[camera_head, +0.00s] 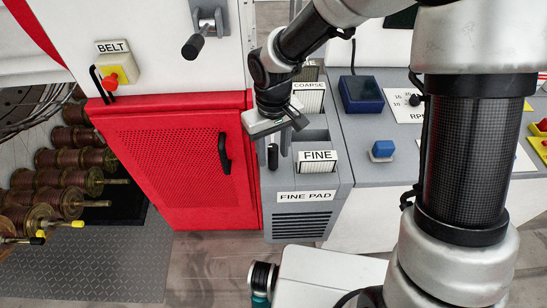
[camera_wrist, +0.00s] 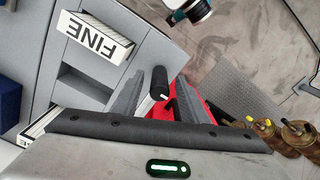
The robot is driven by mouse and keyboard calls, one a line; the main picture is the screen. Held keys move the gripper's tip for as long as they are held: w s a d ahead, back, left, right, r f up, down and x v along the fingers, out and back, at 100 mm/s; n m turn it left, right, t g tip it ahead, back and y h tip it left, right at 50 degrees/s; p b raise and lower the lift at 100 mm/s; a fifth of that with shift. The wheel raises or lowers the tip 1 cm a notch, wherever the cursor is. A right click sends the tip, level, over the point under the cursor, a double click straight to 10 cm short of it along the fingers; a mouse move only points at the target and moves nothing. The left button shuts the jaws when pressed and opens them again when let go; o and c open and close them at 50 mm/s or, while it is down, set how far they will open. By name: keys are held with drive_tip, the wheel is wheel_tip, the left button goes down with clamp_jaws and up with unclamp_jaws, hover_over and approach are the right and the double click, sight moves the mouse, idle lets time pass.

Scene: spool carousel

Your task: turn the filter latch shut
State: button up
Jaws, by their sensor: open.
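The filter latch is a short lever with a black grip (camera_head: 272,157) at the front left of the grey filter housing (camera_head: 340,178). In the wrist view the latch grip (camera_wrist: 159,82) shows between my two grey fingers. My gripper (camera_head: 274,141) is open and points down over the latch from above. I cannot tell whether either finger touches it. The FINE filter (camera_head: 317,162) stands in its slot to the right of the latch, and its white label also shows in the wrist view (camera_wrist: 95,37). The COARSE filter (camera_head: 309,98) stands farther back, partly behind my gripper.
A red perforated door (camera_head: 175,165) with a black handle (camera_head: 224,153) lies left of the housing. A grey console with a dark blue box (camera_head: 360,94) and a blue button (camera_head: 383,149) lies to the right. Copper spools (camera_head: 75,185) stand at the far left.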

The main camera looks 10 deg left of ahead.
drive_tip(key=shift+f, duration=1.65)
clamp_jaws()
